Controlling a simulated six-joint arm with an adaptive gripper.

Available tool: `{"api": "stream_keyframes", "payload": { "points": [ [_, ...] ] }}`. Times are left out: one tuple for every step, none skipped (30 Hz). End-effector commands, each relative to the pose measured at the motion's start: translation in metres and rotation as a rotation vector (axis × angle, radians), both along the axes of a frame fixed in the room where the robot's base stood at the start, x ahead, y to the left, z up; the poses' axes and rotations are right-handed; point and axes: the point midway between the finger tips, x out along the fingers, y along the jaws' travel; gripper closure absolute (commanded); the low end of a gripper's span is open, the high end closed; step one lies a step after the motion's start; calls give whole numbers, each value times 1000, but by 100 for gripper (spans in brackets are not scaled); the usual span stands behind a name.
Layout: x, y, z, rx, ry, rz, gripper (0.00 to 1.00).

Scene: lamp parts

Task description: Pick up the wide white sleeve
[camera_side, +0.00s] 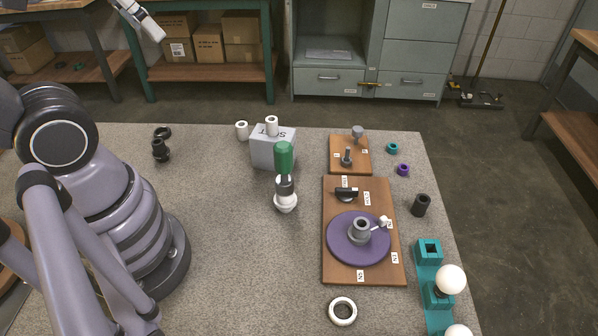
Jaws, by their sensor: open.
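Several white ring or tube pieces are in the side view, and I cannot tell for certain which is the wide white sleeve. A short white tube (242,131) stands at the back of the mat, left of the grey block. A narrower white tube (271,125) stands on top of the grey block (273,150). A broad white ring (343,311) lies near the front, below the wooden board. All are apart from my arm.
A green-topped upright piece (284,158) stands mid-mat. A wooden board (336,263) carries a purple disc (340,246). A smaller board (338,142) lies behind. A teal holder (428,268) with white bulbs is at right. The mat's left-centre (225,240) is clear.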

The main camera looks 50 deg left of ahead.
Motion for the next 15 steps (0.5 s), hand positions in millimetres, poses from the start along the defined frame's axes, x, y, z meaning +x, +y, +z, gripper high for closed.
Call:
{"api": "stream_keyframes", "payload": {
  "points": [
    [3, -2, -5, -29, 41, 20, 34],
    [5, -4, -9, -55, 73, 35, 34],
    [8, -7, -15, -100, 124, 61, 34],
    [11, -10, -20, -140, 167, 86, 34],
    [15, -14, -26, -188, 216, 113, 34],
    [20, -19, -34, -260, 283, 157, 34],
    [25, -22, -39, -319, 331, 193, 34],
    [30, -25, -45, -380, 380, 229, 34],
    [38, -29, -51, -464, 438, 281, 34],
    [44, -32, -55, -528, 480, 320, 34],
    [51, -34, -60, -593, 516, 362, 34],
    [61, -35, -66, -683, 563, 419, 34],
    [69, -36, -70, -750, 593, 462, 34],
    [77, -35, -74, -819, 621, 508, 34],
    [89, -33, -80, -911, 651, 570, 34]
  ]
}}
